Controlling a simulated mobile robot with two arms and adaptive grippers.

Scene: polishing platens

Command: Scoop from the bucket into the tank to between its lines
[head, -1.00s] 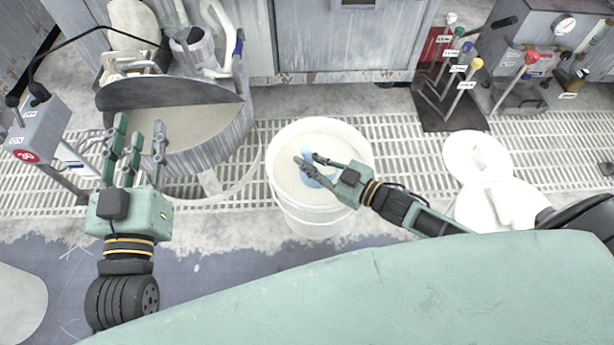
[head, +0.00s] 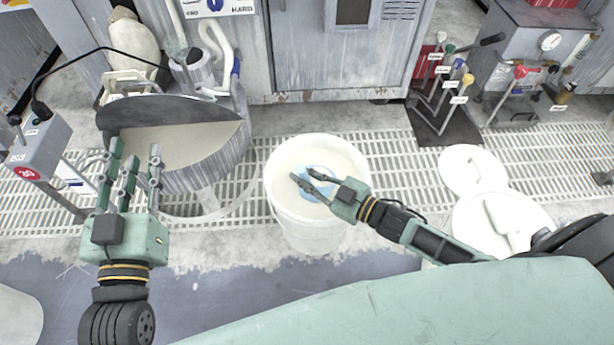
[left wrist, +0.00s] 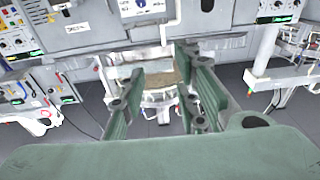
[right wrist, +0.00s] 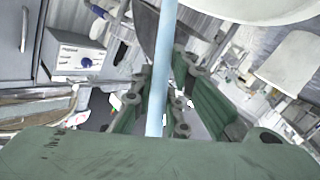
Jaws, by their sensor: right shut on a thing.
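The white bucket (head: 312,238) stands on the floor in the middle of the head view, filled with pale liquid. My right gripper (head: 302,175) is over the bucket's opening, shut on the blue scoop (head: 317,186). The scoop's light blue handle (right wrist: 159,85) runs between the fingers in the right wrist view. The scoop's bowl is partly hidden by the fingers, and I cannot tell how deep it sits. The round grey tank (head: 222,158) is left of the bucket and holds beige liquid; its lines are not visible. My left gripper (head: 136,152) is open and empty in front of the tank.
A grey control box (head: 38,148) on a post stands left of the tank. White lids (head: 470,168) lie right of the bucket. A rack of labelled levers (head: 445,95) is at the back right. Grey cabinets (head: 335,60) line the back. A floor grating runs between.

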